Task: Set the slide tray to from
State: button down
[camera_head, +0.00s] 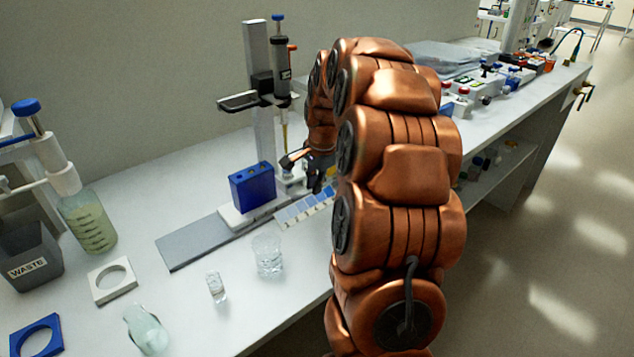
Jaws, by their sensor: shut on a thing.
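The slide tray looks to be the white carriage (230,216) on a long grey base plate (190,244). A blue block (252,188) with holes in its top stands upright on it. My gripper (308,172) is at the right end of the carriage, below the dispenser column. Its dark fingers are shut, apparently on the tray's right end. The exact contact is small and partly hidden by the fingers and my copper arm. A strip of blue and white squares (304,207) lies just in front of the gripper.
A dispenser stand (259,80) rises behind the gripper. A glass beaker (268,255), a small vial (217,287) and a tipped flask (146,331) are in front. A white ring holder (111,279), green-filled bottle (88,222) and waste bin (32,254) are left. The grey plate's left part is clear.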

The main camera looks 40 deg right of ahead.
jog(key=c, duration=1.2)
grip_release()
notch_tip(320, 180, up, 12)
jog(key=s, duration=0.2)
jog(key=shift+f, duration=0.15)
jog(key=shift+s, duration=0.1)
